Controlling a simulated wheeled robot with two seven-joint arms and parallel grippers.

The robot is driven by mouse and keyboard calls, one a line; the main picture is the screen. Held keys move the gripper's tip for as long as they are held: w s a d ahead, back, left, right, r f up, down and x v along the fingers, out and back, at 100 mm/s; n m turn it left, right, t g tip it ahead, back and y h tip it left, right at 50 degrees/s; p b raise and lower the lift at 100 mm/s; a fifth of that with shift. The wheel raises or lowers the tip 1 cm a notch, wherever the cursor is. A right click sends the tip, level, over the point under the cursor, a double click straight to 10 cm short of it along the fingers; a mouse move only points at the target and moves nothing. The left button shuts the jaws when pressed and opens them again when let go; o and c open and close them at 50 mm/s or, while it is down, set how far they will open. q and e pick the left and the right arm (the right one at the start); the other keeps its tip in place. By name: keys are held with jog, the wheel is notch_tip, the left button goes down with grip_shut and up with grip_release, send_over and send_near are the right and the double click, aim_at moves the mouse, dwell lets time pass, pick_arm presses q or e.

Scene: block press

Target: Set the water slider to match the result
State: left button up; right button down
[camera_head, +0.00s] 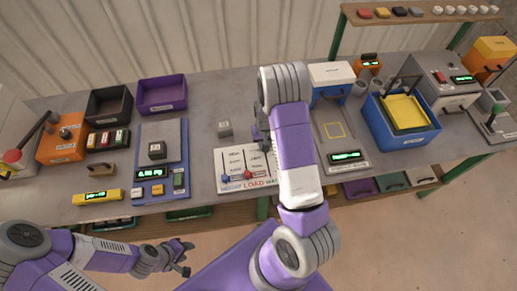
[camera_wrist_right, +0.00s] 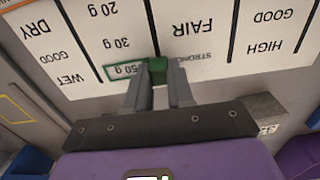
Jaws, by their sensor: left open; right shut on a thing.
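The white slider board (camera_head: 234,160) lies on the table in the head view, with a blue knob (camera_head: 225,179) and a red knob (camera_head: 250,175) near its lower part. My right arm covers the board's right side. In the right wrist view the board shows upside down, with 20 g, 30 g and 50 g marks. My right gripper (camera_wrist_right: 159,76) is shut on the green slider knob (camera_wrist_right: 157,66), which sits beside the green-framed 50 g mark (camera_wrist_right: 124,71). My left gripper (camera_head: 183,261) is open and empty, in front of the table.
A scale (camera_head: 160,187) with a dark block (camera_head: 157,150) on it stands left of the board. A grey block (camera_head: 225,129) lies behind the board. A device with a green display (camera_head: 346,156) and a blue bin (camera_head: 425,138) stand to the right.

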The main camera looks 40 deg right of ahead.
jog(key=shift+w+d, duration=0.15)
jog(key=c, duration=1)
grip_release()
jog(key=shift+o, duration=0.2)
jog(key=shift+r, duration=0.1)
notch_tip(320, 180, up, 7)
jog(key=shift+r, duration=0.2)
